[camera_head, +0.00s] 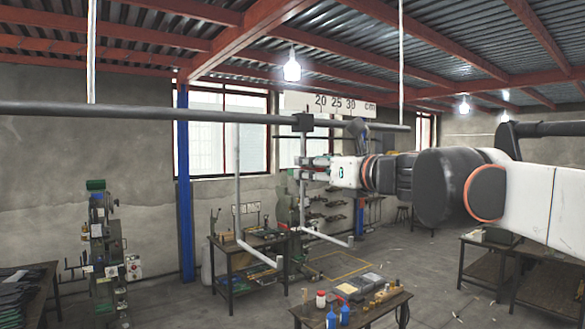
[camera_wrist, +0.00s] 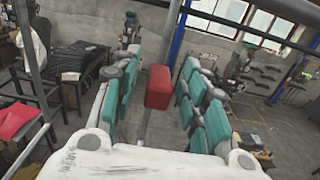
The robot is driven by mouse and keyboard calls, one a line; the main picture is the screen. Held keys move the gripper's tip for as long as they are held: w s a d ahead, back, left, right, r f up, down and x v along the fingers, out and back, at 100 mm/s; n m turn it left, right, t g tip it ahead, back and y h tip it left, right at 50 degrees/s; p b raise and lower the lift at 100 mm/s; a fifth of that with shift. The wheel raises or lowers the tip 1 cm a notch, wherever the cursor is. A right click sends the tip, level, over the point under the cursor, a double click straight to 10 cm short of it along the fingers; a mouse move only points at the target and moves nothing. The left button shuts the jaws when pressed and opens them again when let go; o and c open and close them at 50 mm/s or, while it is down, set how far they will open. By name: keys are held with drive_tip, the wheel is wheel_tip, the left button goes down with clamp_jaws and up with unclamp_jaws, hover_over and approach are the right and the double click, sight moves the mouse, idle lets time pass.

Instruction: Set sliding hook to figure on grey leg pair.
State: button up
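The board reads 20, 25, 30 cm. A red block (camera_wrist: 158,88) on a thin grey rod shows between my fingers in the wrist view. My gripper (camera_head: 310,168) is open around it below the rail, with gaps visible on both sides. Grey upright legs with angled feet stand under the rail, a left one (camera_head: 239,185) and a right one (camera_head: 303,205). I cannot read any figure on them.
A workbench (camera_head: 240,250) stands behind the legs. A low table (camera_head: 365,312) with bottles and tools is in front. A green-topped machine (camera_head: 97,225) stands at the left, by a blue column (camera_head: 184,185). Tables are at the right.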

drive_tip(key=shift+w, duration=0.1)
drive_tip(key=shift+s+r, duration=0.1)
drive_tip(key=shift+s, duration=0.15)
clamp_jaws()
drive_tip(key=w+d, duration=0.8)
drive_tip(key=d, duration=0.3)
drive_tip(key=shift+d+b, duration=0.35)
unclamp_jaws()
drive_tip(key=shift+a, duration=0.1)
